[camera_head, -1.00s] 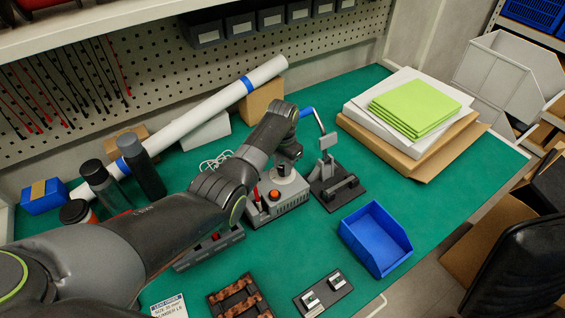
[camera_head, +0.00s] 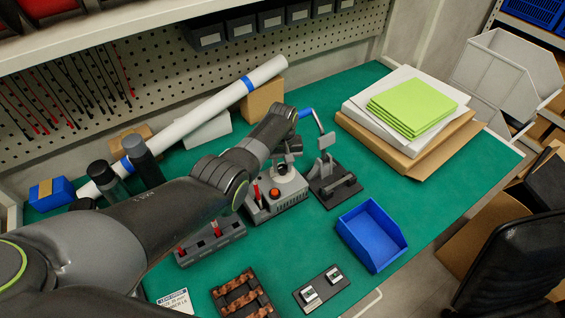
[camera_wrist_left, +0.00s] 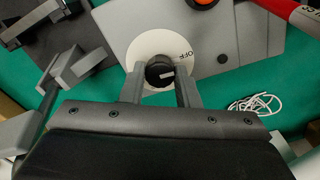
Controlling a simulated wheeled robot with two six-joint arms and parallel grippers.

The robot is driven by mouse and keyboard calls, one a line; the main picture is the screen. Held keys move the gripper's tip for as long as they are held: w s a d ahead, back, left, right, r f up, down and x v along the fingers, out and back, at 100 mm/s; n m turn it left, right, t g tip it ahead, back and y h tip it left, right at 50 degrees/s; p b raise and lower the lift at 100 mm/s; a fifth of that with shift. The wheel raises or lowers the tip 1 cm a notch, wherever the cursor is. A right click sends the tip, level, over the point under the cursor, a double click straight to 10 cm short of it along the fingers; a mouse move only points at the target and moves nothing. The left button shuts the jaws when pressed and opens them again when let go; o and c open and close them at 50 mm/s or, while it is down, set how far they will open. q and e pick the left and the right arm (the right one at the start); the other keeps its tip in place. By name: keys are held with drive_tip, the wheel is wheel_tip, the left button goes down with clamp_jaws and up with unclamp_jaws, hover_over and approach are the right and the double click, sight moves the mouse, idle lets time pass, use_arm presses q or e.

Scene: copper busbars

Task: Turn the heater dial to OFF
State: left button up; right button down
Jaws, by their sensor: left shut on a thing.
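The heater (camera_head: 290,197) is a grey box with an orange-red button on top, standing mid-table in the head view. Its dial is a black knob (camera_wrist_left: 157,72) on a round white plate (camera_wrist_left: 146,45). OFF is printed on the plate, above and right of the knob in the left wrist view. A white mark on the knob points roughly right, toward one finger, not clearly at OFF. My left gripper (camera_wrist_left: 159,82) is shut on the knob, one finger on each side; it also shows over the heater in the head view (camera_head: 287,164). My right gripper is not in view.
A black clamp fixture (camera_head: 334,186) with a blue handle stands close right of the heater. A grey rack (camera_head: 212,247) stands to its left. A blue bin (camera_head: 371,236) lies nearer the front right. White cable (camera_wrist_left: 254,103) lies beside the heater. Green table is clear between these.

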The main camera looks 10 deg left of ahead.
sight(283, 167)
use_arm(q)
drive_tip(key=shift+n, duration=0.5)
drive_tip(key=shift+w, duration=0.1)
drive_tip(key=o, duration=1)
drive_tip(key=shift+r, duration=0.45)
wheel_tip(283, 167, up, 5)
drive_tip(key=shift+p, duration=0.85)
wheel_tip(283, 167, up, 12)
drive_tip(key=shift+f+b, duration=0.2)
drive_tip(key=shift+b, duration=0.4)
